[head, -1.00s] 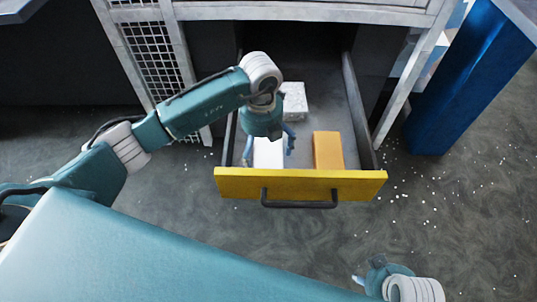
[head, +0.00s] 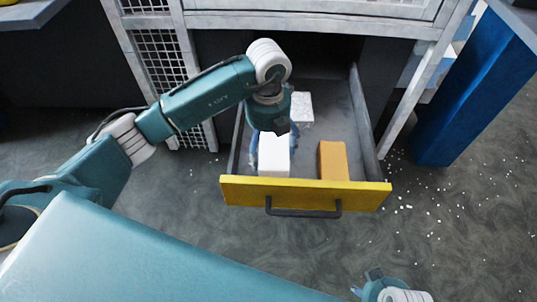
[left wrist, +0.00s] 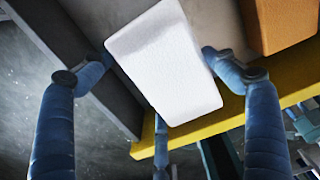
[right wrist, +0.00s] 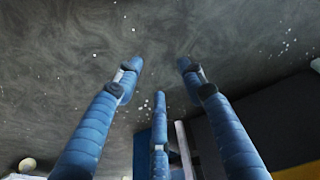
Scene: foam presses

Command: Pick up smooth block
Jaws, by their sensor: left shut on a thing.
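The smooth white block (head: 273,158) is at the front left of the open drawer, in my left gripper. In the left wrist view the block (left wrist: 165,62) looks plain and even, with a finger against each side. My left gripper (left wrist: 157,58) is shut on it. The block looks tilted and seems raised; how far its lower end is from the drawer floor cannot be told. My right gripper (right wrist: 160,68) is open and empty, with its fingers apart over the floor; it also shows at the bottom of the head view.
The drawer has a yellow front (head: 305,194) with a dark handle (head: 303,209). An orange block (head: 333,160) lies at its front right and a speckled white block (head: 302,107) lies further back. A blue panel (head: 470,90) stands at right. White crumbs dot the floor.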

